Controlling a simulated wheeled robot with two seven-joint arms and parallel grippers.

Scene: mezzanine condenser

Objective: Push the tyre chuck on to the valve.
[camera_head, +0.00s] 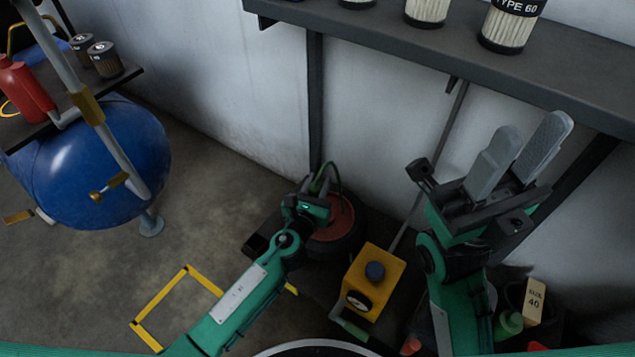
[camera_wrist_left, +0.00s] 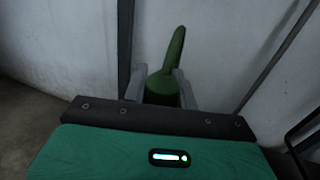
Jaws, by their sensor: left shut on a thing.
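My left gripper (camera_head: 318,190) is over the wheel, partly hidden by its own wrist in the head view. In the left wrist view its two grey fingers (camera_wrist_left: 162,88) are shut on the green tyre chuck (camera_wrist_left: 163,86), whose narrower green part rises behind. In the head view a green hose (camera_head: 326,166) loops above this gripper. The wheel (camera_head: 338,222), with a red-brown rim and dark tyre, lies low by the wall, partly covered by my left arm. I cannot make out the valve in either view. My right gripper (camera_head: 524,138) is raised at the right, open and empty.
A yellow box (camera_head: 380,283) with a dark knob and a gauge stands right of the wheel. A shelf (camera_head: 400,33) with filters runs along the wall above. A blue tank (camera_head: 110,165) is at the left. A yellow floor outline (camera_head: 157,297) surrounds bare floor.

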